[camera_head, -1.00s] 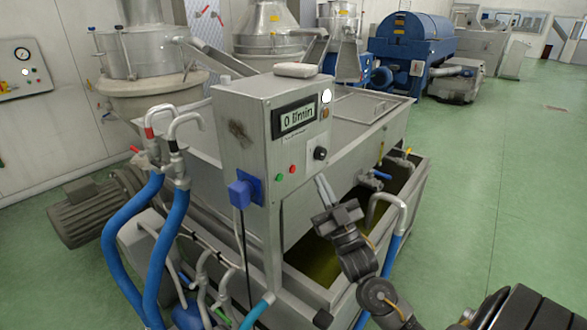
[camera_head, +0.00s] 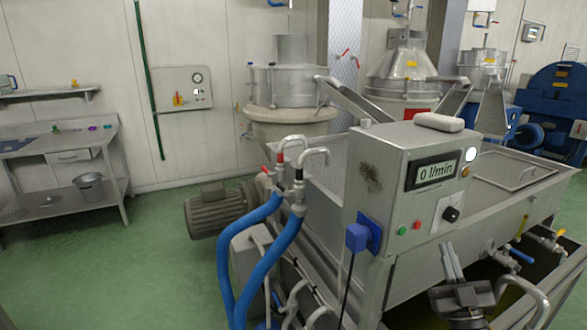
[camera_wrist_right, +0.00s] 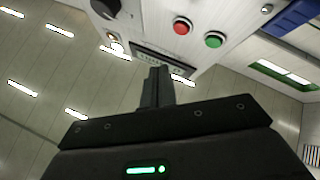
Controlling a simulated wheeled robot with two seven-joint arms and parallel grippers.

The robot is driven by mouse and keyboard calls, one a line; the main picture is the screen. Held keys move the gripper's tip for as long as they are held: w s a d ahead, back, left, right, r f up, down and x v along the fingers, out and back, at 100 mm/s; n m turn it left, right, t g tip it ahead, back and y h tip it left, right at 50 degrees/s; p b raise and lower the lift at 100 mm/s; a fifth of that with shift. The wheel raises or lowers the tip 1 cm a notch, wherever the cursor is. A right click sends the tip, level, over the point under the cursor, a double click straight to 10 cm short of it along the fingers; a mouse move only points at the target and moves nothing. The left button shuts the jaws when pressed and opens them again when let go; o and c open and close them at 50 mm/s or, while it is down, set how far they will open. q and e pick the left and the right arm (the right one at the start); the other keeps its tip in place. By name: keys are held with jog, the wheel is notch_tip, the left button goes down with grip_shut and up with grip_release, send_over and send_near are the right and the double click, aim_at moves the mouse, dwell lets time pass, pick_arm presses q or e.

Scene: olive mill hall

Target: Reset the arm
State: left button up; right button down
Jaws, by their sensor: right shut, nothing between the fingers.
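My right gripper (camera_head: 449,262) is in front of the steel control box (camera_head: 392,165) of the malaxer, just below its black knob (camera_head: 451,214). Its fingers point up and are closed together with nothing between them. In the right wrist view, the shut fingers (camera_wrist_right: 157,86) stand before the panel with its display (camera_wrist_right: 158,60), red button (camera_wrist_right: 182,26) and green button (camera_wrist_right: 214,40). The display reads 0 l/min in the head view. I cannot tell whether the fingers touch the panel. My left gripper is not in view.
Blue hoses (camera_head: 262,255) rise left of the box, and a blue plug (camera_head: 358,237) sits on its side. Taps and a bent pipe (camera_head: 525,290) are at lower right. A motor (camera_head: 218,208) and workbench (camera_head: 65,165) stand left, with open green floor (camera_head: 160,250) between.

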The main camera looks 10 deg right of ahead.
jog(key=s+a+f+m+g, duration=0.1)
jog(key=s+a+f+g, duration=0.2)
jog(key=f, duration=0.4)
jog(key=s+a+f+g, duration=0.1)
jog(key=a+f+g, duration=0.1)
jog(key=f+g, duration=0.4)
jog(key=s+a+f+m+g, duration=0.1)
jog(key=s+a+f+g, duration=0.15)
jog(key=f, duration=0.65)
jog(key=s+a+f+g+y, duration=0.1)
jog(key=s+a+f+g, duration=0.4)
jog(key=s, duration=0.4)
jog(key=s+a+f+g, duration=0.2)
jog(key=s+f+g, duration=0.35)
jog(key=s, duration=0.45)
notch_tip(320, 180, down, 26)
jog(key=s+g, duration=0.1)
jog(key=g, duration=0.1)
jog(key=s+d+f+n+g, duration=0.1)
jog(key=s+d+f, duration=0.1)
jog(key=s+f, duration=1.3)
jog(key=shift+s+d, duration=0.25)
jog(key=shift+s, duration=0.45)
